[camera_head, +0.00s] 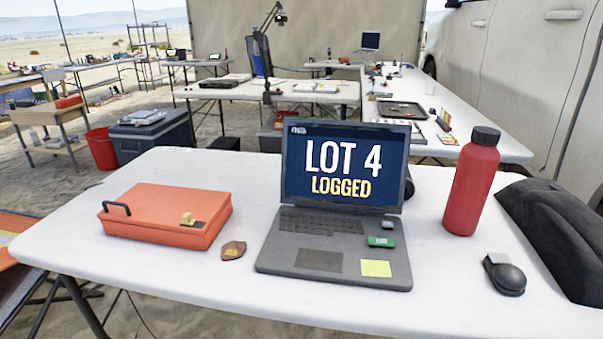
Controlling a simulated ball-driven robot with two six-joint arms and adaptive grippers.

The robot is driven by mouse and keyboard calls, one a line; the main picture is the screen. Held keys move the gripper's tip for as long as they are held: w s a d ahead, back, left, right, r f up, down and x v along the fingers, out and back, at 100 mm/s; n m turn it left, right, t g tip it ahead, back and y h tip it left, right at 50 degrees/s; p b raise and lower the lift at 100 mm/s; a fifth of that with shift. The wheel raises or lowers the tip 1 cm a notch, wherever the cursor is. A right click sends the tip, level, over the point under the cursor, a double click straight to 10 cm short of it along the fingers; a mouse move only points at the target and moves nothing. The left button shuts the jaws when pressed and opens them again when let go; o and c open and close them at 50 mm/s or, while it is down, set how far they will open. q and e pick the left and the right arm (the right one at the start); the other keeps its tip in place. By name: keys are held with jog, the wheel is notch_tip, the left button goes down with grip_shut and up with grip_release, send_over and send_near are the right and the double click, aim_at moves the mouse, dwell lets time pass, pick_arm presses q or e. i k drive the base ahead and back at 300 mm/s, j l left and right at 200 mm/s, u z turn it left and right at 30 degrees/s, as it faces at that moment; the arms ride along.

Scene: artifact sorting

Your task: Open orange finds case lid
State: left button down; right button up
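The orange finds case (165,216) lies flat on the left part of the white table, with its lid shut. A dark handle (116,208) stands at its left side. A small brass-coloured latch (188,219) sits near the front edge of the lid. The inside of the case is hidden. Neither of my grippers shows in the head view.
An open laptop (330,262) reading "LOT 4 LOGGED" stands right of the case. A small brown piece (233,250) lies between them. A red bottle (470,190), a mouse (504,274) and a dark bulky object (560,235) are further right. The white table's (160,278) front left is clear.

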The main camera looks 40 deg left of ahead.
aim_at(157, 206)
jog(key=u, duration=2.15)
